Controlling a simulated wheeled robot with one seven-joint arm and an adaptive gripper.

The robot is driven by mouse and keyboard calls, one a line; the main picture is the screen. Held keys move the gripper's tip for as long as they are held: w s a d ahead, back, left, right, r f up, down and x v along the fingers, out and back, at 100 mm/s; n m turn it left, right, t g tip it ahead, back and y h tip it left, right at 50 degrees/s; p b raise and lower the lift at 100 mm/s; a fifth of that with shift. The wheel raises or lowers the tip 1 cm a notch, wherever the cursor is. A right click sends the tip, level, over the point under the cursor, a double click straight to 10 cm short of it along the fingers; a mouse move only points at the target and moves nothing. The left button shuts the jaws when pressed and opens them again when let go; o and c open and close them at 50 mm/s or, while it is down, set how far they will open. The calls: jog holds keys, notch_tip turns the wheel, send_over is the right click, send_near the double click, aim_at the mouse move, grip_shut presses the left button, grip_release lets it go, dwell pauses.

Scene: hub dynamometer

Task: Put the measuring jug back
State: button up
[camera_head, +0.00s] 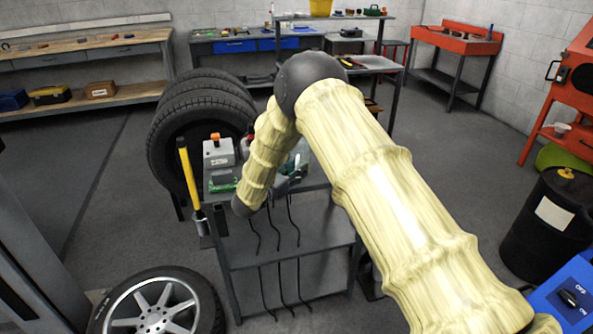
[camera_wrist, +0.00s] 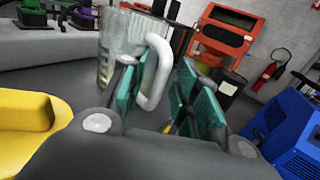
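The measuring jug (camera_wrist: 116,42) is clear, with markings on its side and a white handle (camera_wrist: 157,70). In the wrist view it stands just beyond my gripper (camera_wrist: 160,92), at upper middle, and looks upright. The handle shows between the two teal-padded fingers, nearer the left one. A gap shows between the handle and the right finger, so the gripper looks open. I cannot tell whether the left finger touches the handle. In the head view my arm mostly hides the gripper and jug, above the grey cart (camera_head: 296,262).
The cart carries a white box (camera_head: 218,153) with an orange top and a yellow-handled tool (camera_head: 187,168) at its side. A yellow object (camera_wrist: 28,122) is close at left in the wrist view.

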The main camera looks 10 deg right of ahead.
jog(key=shift+r, duration=0.1)
jog(key=shift+s+a, duration=0.1)
jog(key=shift+a, duration=0.1)
jog(key=b+v, duration=0.2)
jog(key=v, duration=0.9)
jog(key=shift+s+a+b, duration=0.2)
jog(key=shift+s+b, duration=0.05)
jog(key=shift+b, duration=0.15)
jog(key=s+d+f+n+y, duration=0.45)
jog(key=s+f+n, duration=0.35)
jog(key=f+n, duration=0.5)
jog(key=s+d+f+n+y, duration=0.3)
jog(key=s+f+n+y, duration=0.4)
jog(key=f+n, duration=0.7)
jog(key=s+d+f+n+g+y, duration=0.1)
jog(key=s+n, duration=0.5)
jog(key=s, duration=0.7)
jog(key=s+d+f+n+g+y, duration=0.1)
jog(key=s+f+n+g, duration=0.3)
jog(key=s, duration=0.9)
jog(key=s+d+f+n+g+y, duration=0.1)
jog(key=s+d+f+n+g, duration=0.1)
jog(key=s+n+g, duration=0.3)
jog(key=s+n, duration=0.4)
jog(key=s, duration=0.4)
jog(key=shift+f+g, duration=0.15)
jog(key=shift+g, duration=0.15)
